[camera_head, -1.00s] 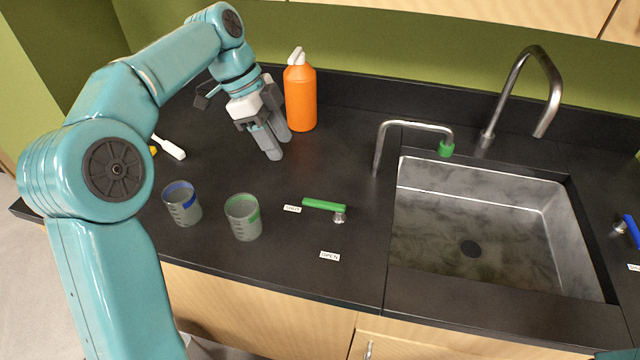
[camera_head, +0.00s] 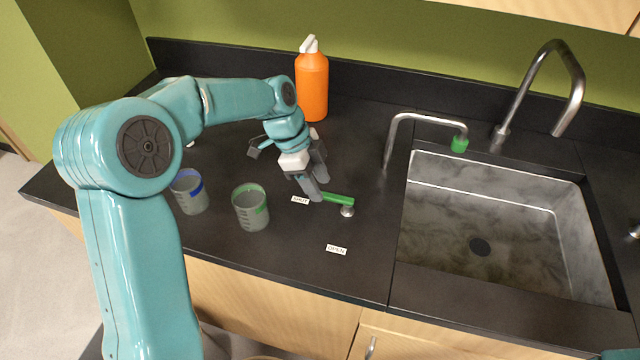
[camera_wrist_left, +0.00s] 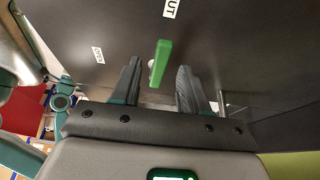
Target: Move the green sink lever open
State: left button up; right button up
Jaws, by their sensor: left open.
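The green lever (camera_head: 337,198) sits on the black counter left of the sink, on a small metal pivot (camera_head: 347,211). Its handle points left, toward the SHUT label (camera_head: 300,200); the OPEN label (camera_head: 336,249) lies nearer the front edge. My left gripper (camera_head: 318,190) is at the handle's left end, fingers pointing down. In the left wrist view the green lever (camera_wrist_left: 161,62) shows between and beyond the two spread fingertips (camera_wrist_left: 160,75), with a gap on each side. The gripper is open and empty. My right gripper is not in view.
A green-banded beaker (camera_head: 250,210) and a blue-banded beaker (camera_head: 188,192) stand left of the lever. An orange bottle (camera_head: 312,88) stands behind my gripper. The green-tipped faucet (camera_head: 425,118) and the sink (camera_head: 480,220) are to the right.

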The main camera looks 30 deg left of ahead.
pick_arm(q)
jog(key=shift+x, duration=0.9)
grip_shut()
